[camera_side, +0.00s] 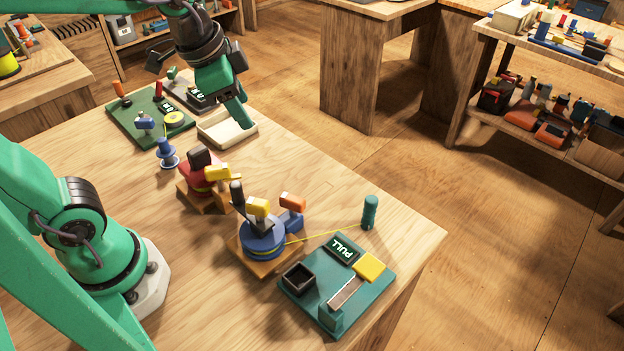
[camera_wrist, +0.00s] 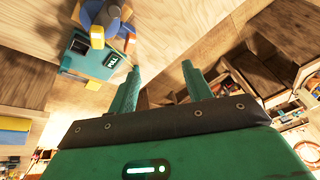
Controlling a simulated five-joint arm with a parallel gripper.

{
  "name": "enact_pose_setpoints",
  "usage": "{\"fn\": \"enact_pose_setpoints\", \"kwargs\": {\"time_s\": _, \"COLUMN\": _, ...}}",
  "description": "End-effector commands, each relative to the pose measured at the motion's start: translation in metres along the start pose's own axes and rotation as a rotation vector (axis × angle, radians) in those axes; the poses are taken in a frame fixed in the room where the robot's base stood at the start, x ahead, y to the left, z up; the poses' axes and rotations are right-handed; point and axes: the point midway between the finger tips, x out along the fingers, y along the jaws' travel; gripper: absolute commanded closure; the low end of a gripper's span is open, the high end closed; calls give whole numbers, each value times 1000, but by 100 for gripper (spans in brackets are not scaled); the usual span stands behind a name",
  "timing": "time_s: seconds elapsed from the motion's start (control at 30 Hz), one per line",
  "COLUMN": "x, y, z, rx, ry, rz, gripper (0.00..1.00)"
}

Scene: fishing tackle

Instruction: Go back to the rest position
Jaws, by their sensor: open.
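My green gripper (camera_side: 240,118) is in the far part of the workbench, pointing down, with its fingers in front of or just over a shallow cream tray (camera_side: 212,140). Whether it touches the tray cannot be told. In the wrist view my gripper (camera_wrist: 160,70) has its two green fingers spread apart, with nothing between them. My arm reaches across from the left side of the side view.
On the wooden bench (camera_side: 330,190) stand a red reel (camera_side: 203,180), a blue reel (camera_side: 262,238) with yellow line running to a green post (camera_side: 370,212), a teal PULL board (camera_side: 325,310), a blue spool (camera_side: 167,155) and a green board (camera_side: 125,118).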

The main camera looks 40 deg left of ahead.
Motion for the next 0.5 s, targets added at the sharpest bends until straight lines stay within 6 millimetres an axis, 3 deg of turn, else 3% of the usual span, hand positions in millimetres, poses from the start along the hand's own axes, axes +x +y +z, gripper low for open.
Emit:
{"fn": "enact_pose_setpoints", "kwargs": {"time_s": 0.3, "x": -18, "y": 1, "z": 56, "rx": -379, "ry": 81, "rz": -63, "gripper": 50}}
{"fn": "enact_pose_setpoints", "kwargs": {"time_s": 0.5, "x": -20, "y": 4, "z": 75, "rx": -523, "ry": 114, "rz": -80, "gripper": 50}}
